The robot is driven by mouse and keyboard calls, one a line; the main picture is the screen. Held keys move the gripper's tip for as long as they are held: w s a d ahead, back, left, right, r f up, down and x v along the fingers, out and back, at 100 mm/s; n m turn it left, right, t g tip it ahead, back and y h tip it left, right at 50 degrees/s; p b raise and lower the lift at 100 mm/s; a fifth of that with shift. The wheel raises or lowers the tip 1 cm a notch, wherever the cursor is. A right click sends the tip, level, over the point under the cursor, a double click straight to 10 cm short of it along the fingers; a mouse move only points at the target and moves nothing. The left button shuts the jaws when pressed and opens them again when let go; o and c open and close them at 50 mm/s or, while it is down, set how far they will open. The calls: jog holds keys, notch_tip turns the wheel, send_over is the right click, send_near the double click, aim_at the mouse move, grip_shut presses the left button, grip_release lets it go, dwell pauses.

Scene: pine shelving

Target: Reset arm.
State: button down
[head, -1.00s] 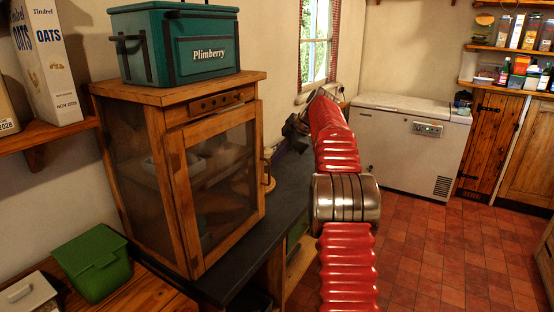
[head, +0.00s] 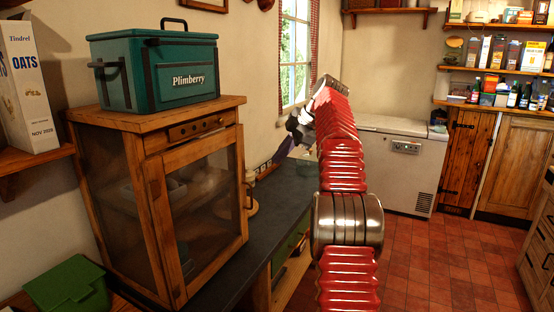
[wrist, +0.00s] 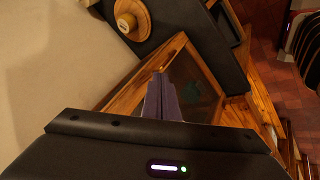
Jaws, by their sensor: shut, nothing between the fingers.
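My gripper (head: 288,146) is partly hidden behind my raised red arm in the head view, over the far part of the dark counter and against the wall below the window. In the wrist view its purple-grey fingers (wrist: 161,98) are together with nothing between them. They overlap the wooden mesh-door cabinet in that picture; I cannot tell the distance, but no contact shows.
The wooden cabinet (head: 160,195) stands on the dark counter (head: 278,200), with a teal Plimberry box (head: 150,75) on top. A round wooden object (wrist: 132,20) lies beyond the cabinet. A white chest freezer (head: 400,165) stands behind. Red-tiled floor (head: 440,260) at right is clear.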

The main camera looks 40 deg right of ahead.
dwell(0.5)
notch_tip(320, 180, down, 7)
jog(key=d+m+h, duration=0.1)
jog(key=d+m, duration=0.2)
jog(key=m, duration=0.5)
jog(key=s+a+f+m+g, duration=0.2)
jog(key=s+a+f+m, duration=0.1)
jog(key=a+f+m, duration=0.15)
jog(key=s+a+f+h, duration=0.1)
jog(key=s+a+f, duration=0.1)
jog(key=s+a, duration=1.4)
jog(key=s+a+f, duration=0.3)
jog(key=s+a, duration=1.2)
jog(key=a, duration=0.6)
jog(key=shift+s+a+m+t+h, duration=0.35)
jog(key=shift+s+m+t+h, duration=0.05)
jog(key=shift+m, duration=0.05)
jog(key=shift+d, duration=0.1)
